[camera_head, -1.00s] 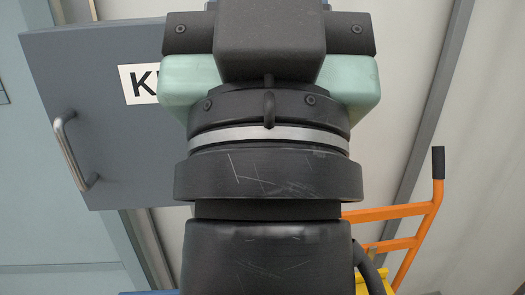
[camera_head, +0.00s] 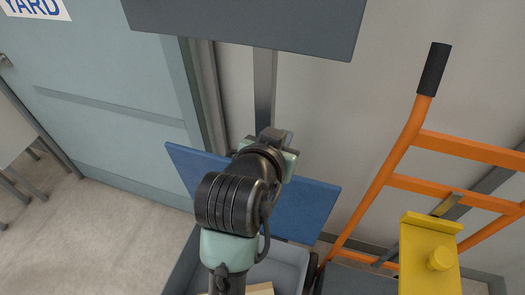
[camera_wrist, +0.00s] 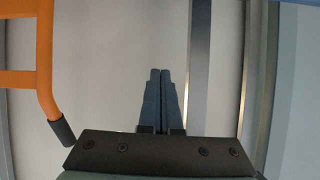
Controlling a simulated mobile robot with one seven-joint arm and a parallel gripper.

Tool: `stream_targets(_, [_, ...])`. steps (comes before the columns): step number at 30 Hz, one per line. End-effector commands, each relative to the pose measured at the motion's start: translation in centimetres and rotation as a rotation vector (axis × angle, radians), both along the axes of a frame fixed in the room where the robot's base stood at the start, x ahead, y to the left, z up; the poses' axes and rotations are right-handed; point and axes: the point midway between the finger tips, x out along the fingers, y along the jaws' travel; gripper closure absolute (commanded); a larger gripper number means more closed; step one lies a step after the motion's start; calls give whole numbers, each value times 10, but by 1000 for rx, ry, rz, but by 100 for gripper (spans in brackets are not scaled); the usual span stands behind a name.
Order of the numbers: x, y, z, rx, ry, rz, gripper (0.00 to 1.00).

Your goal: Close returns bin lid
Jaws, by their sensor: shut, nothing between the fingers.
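The returns bin (camera_head: 292,262) is a grey open-topped tub at the bottom of the head view, partly hidden by my arm. Its blue lid (camera_head: 308,207) stands raised at the back of the bin, tilted in the picture. My arm crosses in front of the lid's middle and hides part of it. In the wrist view my gripper (camera_wrist: 160,74) is shut and empty, its two dark blue fingers together before a pale wall. In the head view the hand is near the lid's upper edge; its fingertips are not clear, and I cannot tell whether it touches the lid.
An orange hand truck (camera_head: 398,160) leans at the right, with a yellow object (camera_head: 428,262) in front of it. A grey cabinet (camera_head: 250,22) hangs above. A pale blue door (camera_head: 110,95) is at the left. The floor (camera_head: 90,240) at lower left is clear.

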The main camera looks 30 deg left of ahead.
Motion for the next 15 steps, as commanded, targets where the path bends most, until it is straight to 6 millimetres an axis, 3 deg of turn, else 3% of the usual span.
stream_targets(1, [-14, 18, -16, -17, 40, 25, 100])
stream_targets(3, [-28, 32, -33, -37, 80, 42, 100])
stream_targets(7, [-45, 46, -52, -63, 123, 57, 100])
stream_targets(11, [-47, 50, -59, -72, 137, 60, 100])
stream_targets(15, [-35, 53, -70, -72, 138, 59, 100])
